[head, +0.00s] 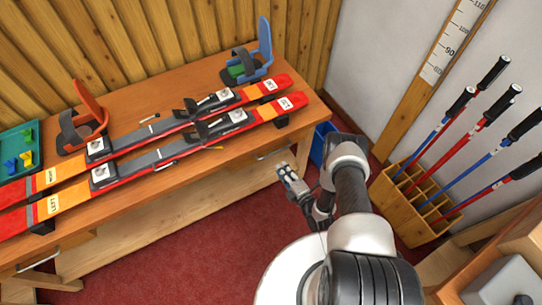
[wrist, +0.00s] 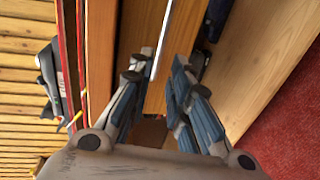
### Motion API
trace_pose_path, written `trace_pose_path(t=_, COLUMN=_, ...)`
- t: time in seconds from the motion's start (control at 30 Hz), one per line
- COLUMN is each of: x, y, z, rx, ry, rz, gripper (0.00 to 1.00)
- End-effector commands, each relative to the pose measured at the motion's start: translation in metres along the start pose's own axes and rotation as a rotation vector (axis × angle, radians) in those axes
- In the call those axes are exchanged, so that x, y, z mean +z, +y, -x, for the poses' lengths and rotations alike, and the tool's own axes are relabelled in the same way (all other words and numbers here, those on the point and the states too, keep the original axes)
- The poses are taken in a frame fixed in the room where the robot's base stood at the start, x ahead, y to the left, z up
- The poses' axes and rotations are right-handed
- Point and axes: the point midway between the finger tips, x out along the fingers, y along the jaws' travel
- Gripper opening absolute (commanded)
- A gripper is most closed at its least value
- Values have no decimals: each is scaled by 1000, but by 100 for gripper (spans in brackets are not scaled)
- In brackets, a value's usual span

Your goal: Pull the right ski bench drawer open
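The right ski bench drawer sits under the right part of the bench top (head: 165,185). Its front shows in the wrist view as a wooden panel (wrist: 155,101) and looks closed, though the head view hides most of it. A thin metal bar handle (wrist: 163,38) runs along the front, and a bit of it shows under the bench edge in the head view (head: 272,153). My gripper (head: 284,170) is in front of the drawer, fingers toward the handle. In the wrist view my gripper (wrist: 161,66) is open, with the handle between its fingertips, not gripped.
Two red and orange skis (head: 160,153) lie on the bench, with a blue boot holder (head: 250,65) and an orange one (head: 85,120). A blue bin (head: 321,143) stands by the bench's right end. A wooden pole rack (head: 410,208) stands right of my arm. Red floor lies in front.

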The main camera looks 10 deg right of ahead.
Motion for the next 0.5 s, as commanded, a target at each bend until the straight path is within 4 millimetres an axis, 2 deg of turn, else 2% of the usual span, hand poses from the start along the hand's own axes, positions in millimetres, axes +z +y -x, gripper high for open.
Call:
trace_pose_path(t=0.03, x=-1, y=-3, z=-13, rx=2, ry=5, rz=3, gripper=18)
trace_pose_path(t=0.3, x=0, y=-2, z=-70, rx=2, ry=1, rz=1, gripper=18)
trace_pose_path(t=0.5, x=0, y=-2, z=-98, rx=-1, ry=0, rz=0, gripper=18)
